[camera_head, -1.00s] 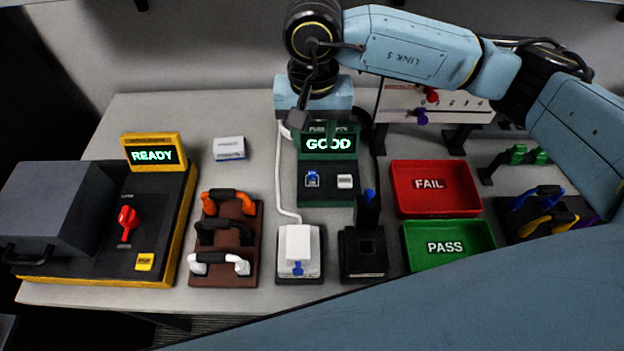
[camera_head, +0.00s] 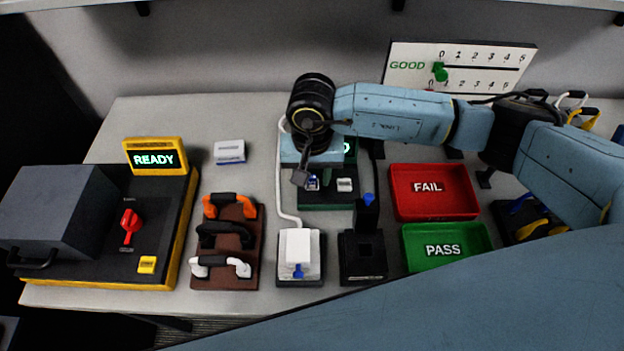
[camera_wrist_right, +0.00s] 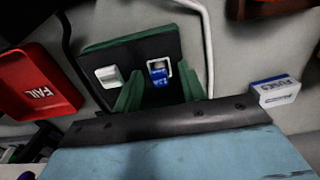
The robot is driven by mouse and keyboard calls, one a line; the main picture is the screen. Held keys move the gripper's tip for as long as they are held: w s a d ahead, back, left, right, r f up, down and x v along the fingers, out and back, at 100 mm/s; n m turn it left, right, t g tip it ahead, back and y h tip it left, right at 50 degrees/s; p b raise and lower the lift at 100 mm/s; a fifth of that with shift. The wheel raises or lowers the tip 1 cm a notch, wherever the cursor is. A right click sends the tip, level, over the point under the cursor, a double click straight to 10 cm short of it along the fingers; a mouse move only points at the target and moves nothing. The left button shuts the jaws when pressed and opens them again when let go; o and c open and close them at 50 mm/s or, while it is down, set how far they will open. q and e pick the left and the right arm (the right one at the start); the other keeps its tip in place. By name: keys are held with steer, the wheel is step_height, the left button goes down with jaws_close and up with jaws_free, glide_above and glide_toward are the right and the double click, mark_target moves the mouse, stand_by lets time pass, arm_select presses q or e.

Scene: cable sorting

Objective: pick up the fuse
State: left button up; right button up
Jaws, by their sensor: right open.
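The blue fuse (camera_head: 312,183) sits in a socket on the dark face of the green tester (camera_head: 334,202). It also shows in the right wrist view (camera_wrist_right: 158,73), inside a pale frame. My right gripper (camera_wrist_right: 161,90) is open, its two green fingers apart, with the fuse between and just beyond their tips. I cannot tell whether the fingers touch the fuse. My left gripper is not in view.
A white switch (camera_head: 345,185) sits beside the fuse. A white FUSES box (camera_wrist_right: 277,91) lies to one side. The red FAIL tray (camera_head: 449,211) and green PASS tray (camera_head: 490,240) are at right. A white cable (camera_head: 278,185) runs left of the tester.

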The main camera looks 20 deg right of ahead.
mark_target(312, 177)
jaws_close()
stand_by(0.3)
step_height(312, 177, up, 13)
stand_by(0.8)
